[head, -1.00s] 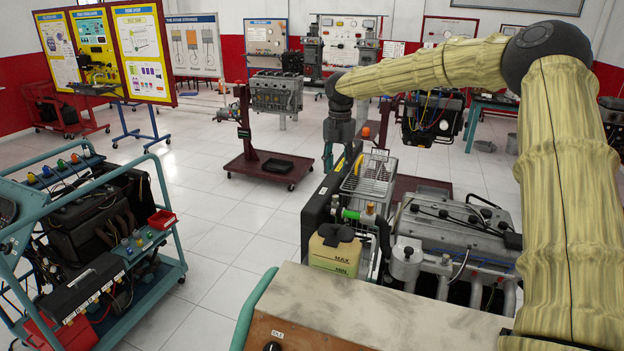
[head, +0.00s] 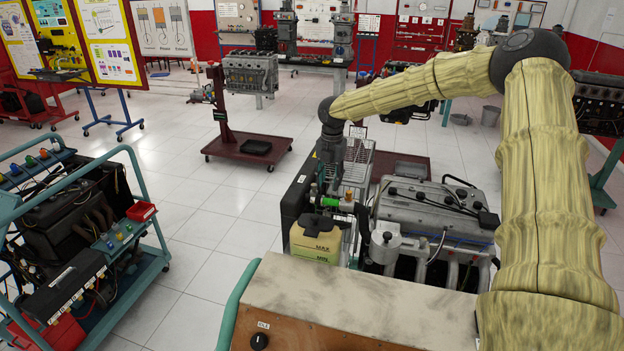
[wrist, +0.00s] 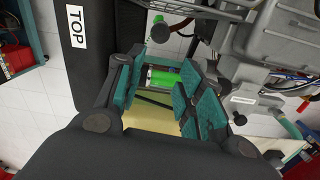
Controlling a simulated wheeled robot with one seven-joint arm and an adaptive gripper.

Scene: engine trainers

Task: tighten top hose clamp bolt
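The green hose (head: 330,202) joins the radiator side near the coolant tank. In the wrist view the green hose (wrist: 176,78) shows between my gripper's fingers, with a silvery band, apparently the clamp (wrist: 150,77), at its left end. The clamp's bolt is too small to make out. My gripper (head: 321,190) points down just above the hose in the head view. In the wrist view my gripper (wrist: 165,85) has its teal-padded fingers apart on either side of the hose, with nothing visibly gripped. A black radiator (wrist: 85,70) carries a white "TOP" label (wrist: 77,28).
The yellowish coolant tank (head: 315,243) stands just in front of the hose. The grey engine (head: 435,215) is close on the right, and a wire rack (head: 358,160) stands behind. A teal trolley (head: 155,215) is at left, with clear tiled floor between.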

